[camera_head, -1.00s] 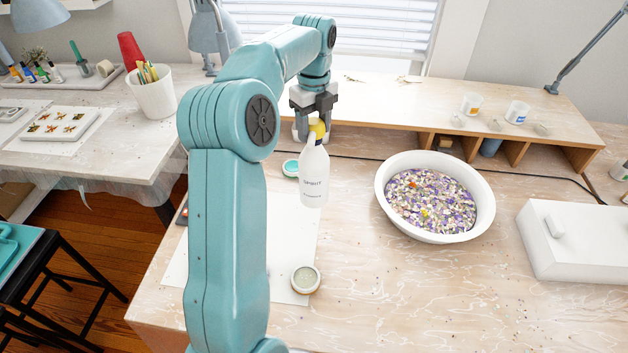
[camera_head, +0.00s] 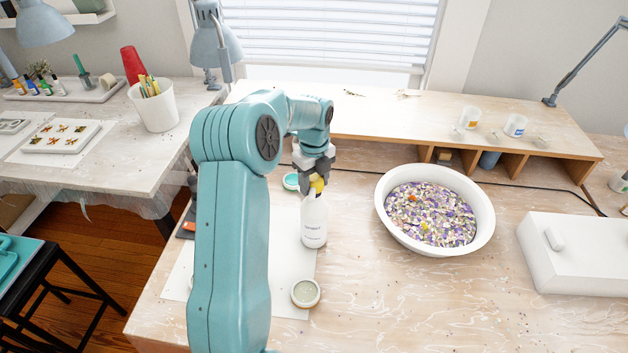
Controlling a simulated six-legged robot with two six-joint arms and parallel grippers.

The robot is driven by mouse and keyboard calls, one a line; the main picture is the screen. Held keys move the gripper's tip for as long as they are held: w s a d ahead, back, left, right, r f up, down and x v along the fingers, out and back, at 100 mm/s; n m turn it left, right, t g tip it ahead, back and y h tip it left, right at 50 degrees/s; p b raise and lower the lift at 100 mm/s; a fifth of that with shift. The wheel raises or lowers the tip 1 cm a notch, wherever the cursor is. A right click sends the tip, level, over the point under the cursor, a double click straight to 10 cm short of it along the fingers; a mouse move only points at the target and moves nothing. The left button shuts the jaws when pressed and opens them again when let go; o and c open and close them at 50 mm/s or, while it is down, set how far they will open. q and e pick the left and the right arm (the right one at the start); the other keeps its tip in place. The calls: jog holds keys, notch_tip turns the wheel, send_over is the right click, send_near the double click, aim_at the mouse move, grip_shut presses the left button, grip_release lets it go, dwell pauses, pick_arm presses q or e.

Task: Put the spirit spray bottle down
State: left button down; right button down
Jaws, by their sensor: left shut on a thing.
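The spirit spray bottle (camera_head: 314,222) is white with a yellow top and a printed label. It is upright over the right edge of the white sheet (camera_head: 288,262) on the wooden bench. My left gripper (camera_head: 317,182) is shut on its yellow top from above. I cannot tell for sure whether the bottle's base touches the bench. My left arm hides part of the sheet. My right gripper is not in view.
A teal-topped jar (camera_head: 291,181) stands behind the bottle and a round pale-topped jar (camera_head: 305,293) in front. A white bowl of coloured chips (camera_head: 486,205) is to the right. A white box (camera_head: 580,262) stands further right. Bare bench lies between bottle and bowl.

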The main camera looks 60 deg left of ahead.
pick_arm(q)
jog(key=shift+f, duration=0.1)
jog(key=shift+c, duration=2.1)
grip_release()
notch_tip(320, 180, up, 12)
jog(key=shift+r, duration=0.2)
jog(key=shift+f, duration=0.1)
